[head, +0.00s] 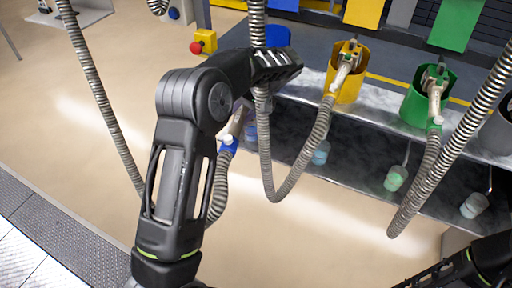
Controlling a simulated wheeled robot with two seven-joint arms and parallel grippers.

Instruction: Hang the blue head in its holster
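The blue head (228,146) shows just right of my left arm, tilted, with a blue and white collar and a pale body running up behind the arm. Its ribbed hose (220,185) hangs below it. The blue holster (277,37) is at the back of the counter, partly covered by my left arm and a hanging hose; its inside is hidden. The head is apart from the holster, below and left of it in the picture. My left gripper's fingers are hidden behind my arm, so I cannot see whether they grip the head. My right arm enters at bottom right; its gripper is out of view.
A yellow holster (345,78) and a green holster (428,97) hold their heads on the metal counter. Ribbed hoses loop down in front, one (267,150) close to my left arm. A red stop button (197,47) stands at upper left. Floor at left is clear.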

